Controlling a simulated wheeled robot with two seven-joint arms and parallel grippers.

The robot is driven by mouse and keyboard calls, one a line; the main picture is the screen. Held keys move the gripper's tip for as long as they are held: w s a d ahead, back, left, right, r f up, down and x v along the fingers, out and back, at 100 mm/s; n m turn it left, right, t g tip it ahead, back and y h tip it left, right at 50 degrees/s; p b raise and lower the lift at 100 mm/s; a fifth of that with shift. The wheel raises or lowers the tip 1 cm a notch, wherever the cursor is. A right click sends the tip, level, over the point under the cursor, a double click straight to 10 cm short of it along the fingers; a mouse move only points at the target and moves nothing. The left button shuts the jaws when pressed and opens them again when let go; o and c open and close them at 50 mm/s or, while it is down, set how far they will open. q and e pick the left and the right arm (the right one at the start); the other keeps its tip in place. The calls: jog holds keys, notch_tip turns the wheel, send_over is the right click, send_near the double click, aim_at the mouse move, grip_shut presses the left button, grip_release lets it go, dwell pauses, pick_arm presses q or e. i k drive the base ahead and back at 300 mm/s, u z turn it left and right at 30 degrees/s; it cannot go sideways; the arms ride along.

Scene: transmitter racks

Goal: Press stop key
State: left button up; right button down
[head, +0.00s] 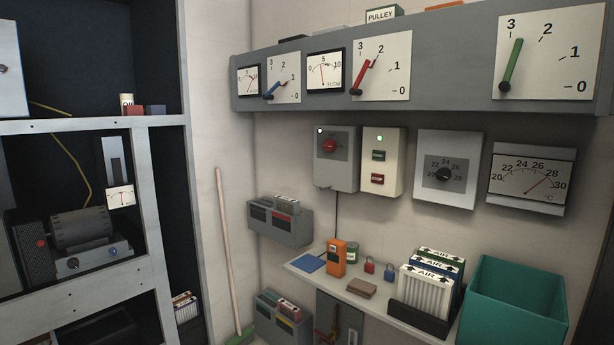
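A cream control box (396,170) is fixed to the wall in the middle right of the head view. The red stop key (377,179) is low on its face. The key lettering is too small to read surely. Neither of my grippers is in view, and nothing covers the control box.
A grey box with a red knob (330,146) hangs left of the control box, a thermostat dial (444,174) right of it. Below, a shelf (392,312) holds an orange handheld device (337,258), padlocks and air filters (427,288). A teal bin (515,305) stands lower right.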

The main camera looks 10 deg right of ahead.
aim_at(375, 178)
jog(key=u, duration=0.75)
jog(key=i, duration=2.05)
jog(key=z, duration=0.95)
jog(key=i, duration=0.8)
jog(key=z, duration=0.85)
